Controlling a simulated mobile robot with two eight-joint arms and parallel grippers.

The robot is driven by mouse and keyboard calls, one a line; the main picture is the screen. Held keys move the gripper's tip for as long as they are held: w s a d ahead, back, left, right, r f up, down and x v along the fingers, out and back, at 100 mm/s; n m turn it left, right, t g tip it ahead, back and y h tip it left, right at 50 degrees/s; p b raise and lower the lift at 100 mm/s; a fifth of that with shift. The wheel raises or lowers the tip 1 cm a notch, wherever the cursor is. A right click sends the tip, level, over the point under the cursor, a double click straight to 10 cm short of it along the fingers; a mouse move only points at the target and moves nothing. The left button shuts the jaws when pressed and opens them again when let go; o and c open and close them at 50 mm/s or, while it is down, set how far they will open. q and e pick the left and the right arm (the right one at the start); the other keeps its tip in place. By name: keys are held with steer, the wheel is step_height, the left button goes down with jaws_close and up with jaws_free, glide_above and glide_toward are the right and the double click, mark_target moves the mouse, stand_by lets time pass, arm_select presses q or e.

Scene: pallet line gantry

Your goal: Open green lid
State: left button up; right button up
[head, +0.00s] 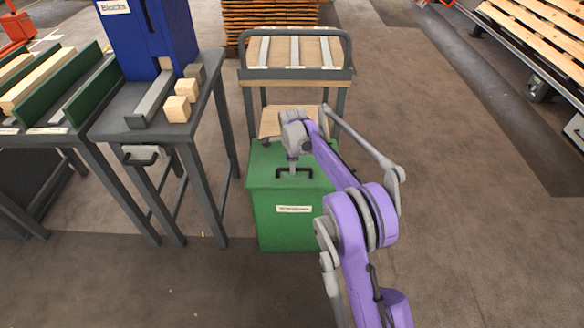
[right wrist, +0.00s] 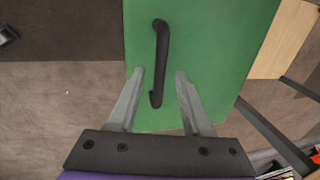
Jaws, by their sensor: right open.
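The green lid (head: 262,172) lies flat and closed on top of a green box (head: 290,226) with a white label on its front. A black bar handle (head: 295,171) is fixed on the lid. My right gripper (head: 292,166) points down at the handle from above. In the right wrist view the green lid (right wrist: 215,55) fills the middle, and the black handle (right wrist: 159,65) runs lengthwise between the fingertips of my open right gripper (right wrist: 160,73). The fingers stand on either side of the handle's line, and I cannot tell their height above it. My left gripper is not in view.
A grey table (head: 110,125) with a blue dispenser (head: 165,40) and wooden blocks (head: 178,108) stands left of the box. A grey rack (head: 295,75) with boards stands right behind it. Open floor (head: 470,230) lies to the right.

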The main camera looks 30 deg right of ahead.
steer(key=shift+w+f, duration=0.15)
steer(key=shift+f, duration=0.5)
jaws_close()
stand_by(1.0)
